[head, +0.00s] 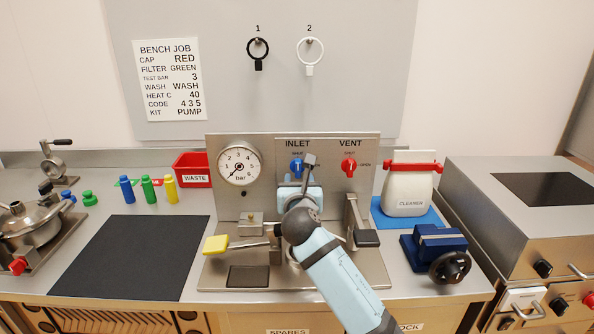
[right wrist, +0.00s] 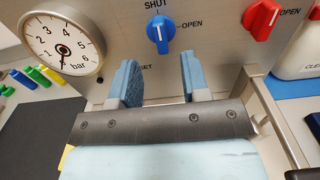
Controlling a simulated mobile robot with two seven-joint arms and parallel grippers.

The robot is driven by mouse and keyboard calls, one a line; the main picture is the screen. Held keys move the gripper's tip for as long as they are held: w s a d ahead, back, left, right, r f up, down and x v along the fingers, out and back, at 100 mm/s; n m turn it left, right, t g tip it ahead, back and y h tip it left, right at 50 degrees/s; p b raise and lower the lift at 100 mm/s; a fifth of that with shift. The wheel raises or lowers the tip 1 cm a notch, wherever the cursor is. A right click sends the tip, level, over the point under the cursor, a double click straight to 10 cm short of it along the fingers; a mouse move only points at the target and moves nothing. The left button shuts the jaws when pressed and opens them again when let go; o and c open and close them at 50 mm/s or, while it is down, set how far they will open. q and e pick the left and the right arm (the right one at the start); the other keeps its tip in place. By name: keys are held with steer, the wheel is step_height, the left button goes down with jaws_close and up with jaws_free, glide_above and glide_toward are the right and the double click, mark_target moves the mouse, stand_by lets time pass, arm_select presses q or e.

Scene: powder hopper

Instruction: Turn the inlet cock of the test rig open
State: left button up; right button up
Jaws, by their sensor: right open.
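The blue inlet cock (head: 296,166) is on the upright steel panel of the test rig (head: 268,150), under the word INLET. In the right wrist view the cock (right wrist: 159,31) has its white mark pointing up at SHUT, with OPEN to its right. My right gripper (head: 300,190) is in front of the panel, just below the cock. In the right wrist view this gripper (right wrist: 158,82) is open, its two blue-padded fingers apart and nothing between them. The cock appears above the gap, beyond the fingertips. My left gripper is not in view.
A red vent cock (head: 349,165) is to the right on the panel. A pressure gauge (head: 239,166) is at left. A yellow-handled lever (head: 217,244) and a black-ended clamp arm (head: 366,238) flank my arm. A cleaner container (head: 408,192) and blue vise (head: 437,246) stand at right.

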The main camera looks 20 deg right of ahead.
mark_target(298, 167)
steer(key=x, duration=0.7)
steer(key=shift+w+b, duration=0.2)
steer(key=shift+b, duration=0.1)
jaws_close()
